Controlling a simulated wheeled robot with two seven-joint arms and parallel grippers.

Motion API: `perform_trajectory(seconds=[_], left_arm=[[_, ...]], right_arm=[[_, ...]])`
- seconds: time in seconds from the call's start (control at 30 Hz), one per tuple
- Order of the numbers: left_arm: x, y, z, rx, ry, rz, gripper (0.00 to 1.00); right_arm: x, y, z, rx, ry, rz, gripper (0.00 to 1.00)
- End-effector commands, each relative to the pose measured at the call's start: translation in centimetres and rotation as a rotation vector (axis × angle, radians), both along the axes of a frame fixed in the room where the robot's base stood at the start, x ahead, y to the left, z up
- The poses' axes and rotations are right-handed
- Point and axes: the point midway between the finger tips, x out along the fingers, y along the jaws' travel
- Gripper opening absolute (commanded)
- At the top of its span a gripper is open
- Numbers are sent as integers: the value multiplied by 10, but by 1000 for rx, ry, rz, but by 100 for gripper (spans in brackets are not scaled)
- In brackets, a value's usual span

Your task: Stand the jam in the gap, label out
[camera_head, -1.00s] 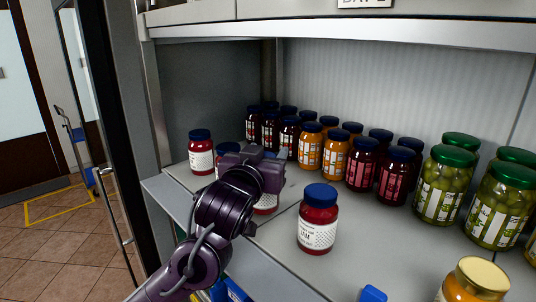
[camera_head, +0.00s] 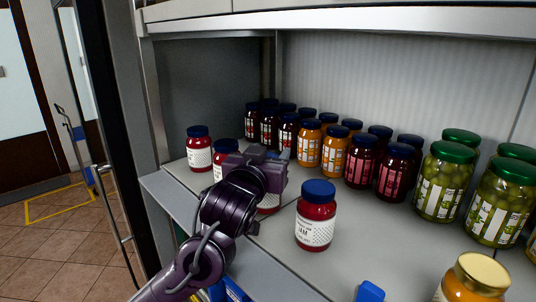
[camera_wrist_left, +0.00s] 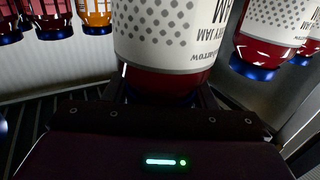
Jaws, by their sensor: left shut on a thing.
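My left gripper (camera_head: 262,168) is shut on a red jam jar with a white label (camera_head: 268,203). In the head view the gripper hides most of this jar, including its lid. In the left wrist view the held jar (camera_wrist_left: 168,35) fills the middle, with its printed label towards the camera. The held jar is in the front row, between two similar blue-lidded jam jars on the left (camera_head: 199,152) (camera_head: 226,152) and one on the right (camera_head: 316,218). I cannot tell whether its base touches the shelf (camera_head: 285,265). My right gripper is not in view.
Dark red jars (camera_head: 268,130), orange jars (camera_head: 334,152) and green-lidded jars (camera_head: 440,188) stand behind and to the right. A yellow-lidded jar (camera_head: 474,280) is at the front right. A shelf above (camera_head: 340,28) and an upright post (camera_head: 150,95) bound the space.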

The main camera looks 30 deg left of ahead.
Motion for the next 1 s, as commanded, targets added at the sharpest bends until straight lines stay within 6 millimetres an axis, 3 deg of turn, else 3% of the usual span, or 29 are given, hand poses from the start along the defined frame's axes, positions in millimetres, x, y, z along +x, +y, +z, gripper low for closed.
perform_trajectory(seconds=[0.47, 0.5, 0.67, 1.0], left_arm=[[-1, 0, -7, -1, -5, -1, 0], [-1, 0, -6, -1, -5, -1, 55], [-1, 0, -6, 0, -3, -1, 76], [-3, -1, -10, 0, 1, 0, 76]], right_arm=[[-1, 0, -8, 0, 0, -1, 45], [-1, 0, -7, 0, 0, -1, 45], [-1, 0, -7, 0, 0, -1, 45], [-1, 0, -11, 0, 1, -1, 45]])
